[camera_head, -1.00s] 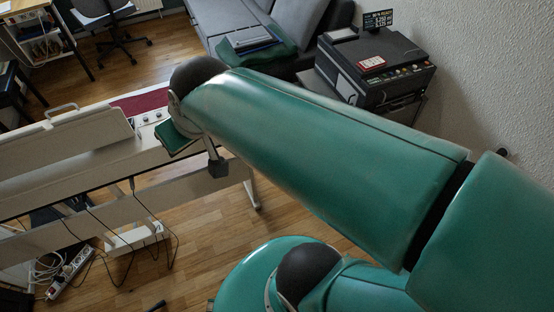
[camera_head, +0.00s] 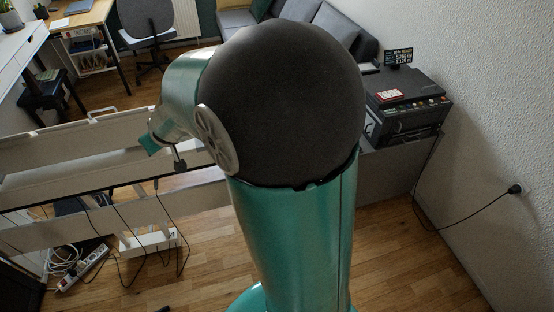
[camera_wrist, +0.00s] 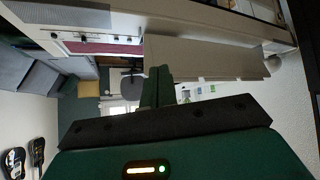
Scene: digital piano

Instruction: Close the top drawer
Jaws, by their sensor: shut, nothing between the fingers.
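I cannot make out an open drawer in either view. A white desk (camera_head: 22,42) stands at the upper left of the head view, and I cannot tell whether a drawer in it is open. A grey cabinet (camera_head: 402,168) stands under the printer at the right, and its front is not clearly seen. My gripper (camera_wrist: 158,84) is shut and empty in the wrist view, its green fingers together near the white music rest (camera_wrist: 205,57). In the head view my arm's large dark joint hides much of the middle, and the fingertips are hard to make out.
A white digital piano (camera_head: 50,155) spans the left, beside my arm. A black printer (camera_head: 408,105) sits on the cabinet. Cables and a power strip (camera_head: 84,270) lie at the lower left. A cord runs to a wall plug (camera_head: 516,188). Wooden floor (camera_head: 400,250) is clear at the right.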

